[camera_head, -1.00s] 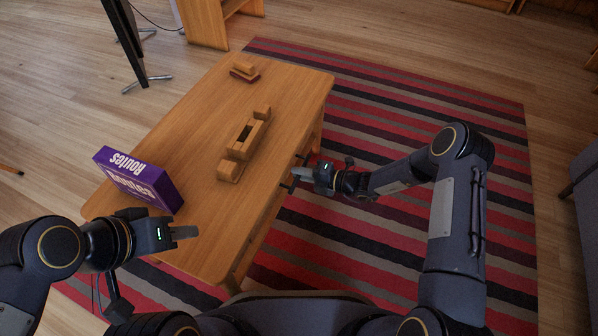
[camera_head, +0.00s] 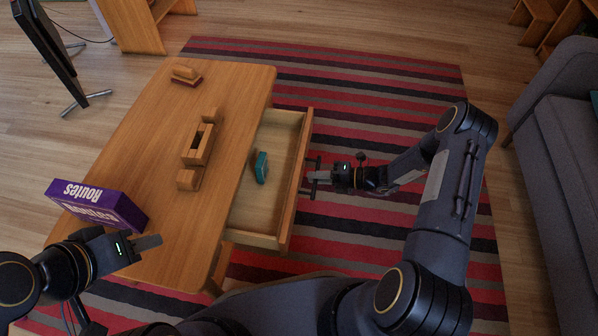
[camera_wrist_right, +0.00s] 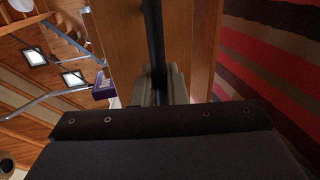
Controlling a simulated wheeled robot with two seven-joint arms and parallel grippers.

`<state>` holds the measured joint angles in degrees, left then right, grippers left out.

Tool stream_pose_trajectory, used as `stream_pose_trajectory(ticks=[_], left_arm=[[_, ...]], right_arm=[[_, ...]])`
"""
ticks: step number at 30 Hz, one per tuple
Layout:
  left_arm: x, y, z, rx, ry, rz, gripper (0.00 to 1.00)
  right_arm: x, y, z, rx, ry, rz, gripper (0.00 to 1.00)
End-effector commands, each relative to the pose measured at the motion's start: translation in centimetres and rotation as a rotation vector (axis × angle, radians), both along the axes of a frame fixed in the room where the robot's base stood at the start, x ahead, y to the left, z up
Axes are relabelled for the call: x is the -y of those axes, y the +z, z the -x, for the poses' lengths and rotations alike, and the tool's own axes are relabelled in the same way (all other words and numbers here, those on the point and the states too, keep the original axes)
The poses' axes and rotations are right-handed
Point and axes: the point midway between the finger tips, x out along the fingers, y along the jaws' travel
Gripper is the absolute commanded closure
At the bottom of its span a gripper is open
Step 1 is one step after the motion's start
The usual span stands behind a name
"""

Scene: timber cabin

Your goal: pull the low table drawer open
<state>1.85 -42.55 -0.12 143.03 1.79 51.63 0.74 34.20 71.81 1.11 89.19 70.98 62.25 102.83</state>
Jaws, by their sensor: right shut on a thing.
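The low wooden table (camera_head: 140,135) stands left of centre in the head view. Its drawer (camera_head: 297,180) is pulled out on the right side, showing a pale interior with a teal object (camera_head: 261,168) in it. My right gripper (camera_head: 316,178) is at the drawer's front face, shut on its dark handle (camera_head: 313,162). In the right wrist view, the handle (camera_wrist_right: 155,45) runs as a dark bar between the fingers, with the wooden drawer front (camera_wrist_right: 203,45) behind it. My left gripper (camera_head: 150,243) is near the table's near left corner, holding nothing; its finger gap is not clear.
A purple box (camera_head: 97,204) stands on the table's near left. Wooden block pieces (camera_head: 197,150) and a smaller one (camera_head: 186,74) lie on the tabletop. A grey sofa (camera_head: 565,140) is at the right. The striped rug (camera_head: 380,100) is clear.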

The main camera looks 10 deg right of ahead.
Motion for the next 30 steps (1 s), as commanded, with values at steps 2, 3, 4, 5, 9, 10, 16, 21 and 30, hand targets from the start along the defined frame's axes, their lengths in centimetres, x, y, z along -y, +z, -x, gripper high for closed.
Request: stream_pose_trajectory(ticks=[2, 3, 4, 5, 9, 10, 16, 21, 30], left_arm=[[0.0, 0.2, 0.0, 0.000, 0.000, 0.000, 0.64], [0.0, 0.2, 0.0, 0.000, 0.000, 0.000, 0.64], [0.0, 0.2, 0.0, 0.000, 0.000, 0.000, 0.64], [0.0, 0.2, 0.0, 0.000, 0.000, 0.000, 0.64], [0.0, 0.2, 0.0, 0.000, 0.000, 0.000, 0.64], [0.0, 0.2, 0.0, 0.000, 0.000, 0.000, 0.64], [0.0, 0.2, 0.0, 0.000, 0.000, 0.000, 0.64], [0.0, 0.2, 0.0, 0.000, 0.000, 0.000, 0.64], [0.0, 0.2, 0.0, 0.000, 0.000, 0.000, 0.64]], right_arm=[[1.8, 0.5, 0.0, 0.011, -0.014, -0.002, 1.00], [2.4, 0.5, 0.2, 0.012, -0.015, -0.001, 1.00], [2.9, 0.5, 0.4, 0.012, -0.014, -0.002, 1.00], [3.3, 0.5, 0.6, 0.013, -0.014, -0.001, 1.00], [5.1, 0.5, 1.4, 0.013, -0.013, -0.001, 1.00], [5.4, 0.5, 1.5, 0.013, -0.013, -0.002, 1.00], [7.0, 0.6, 2.2, 0.013, -0.011, -0.003, 1.00], [7.6, 0.6, 2.4, 0.014, -0.010, -0.003, 1.00], [7.7, 0.6, 2.5, 0.015, -0.007, -0.003, 1.00]])
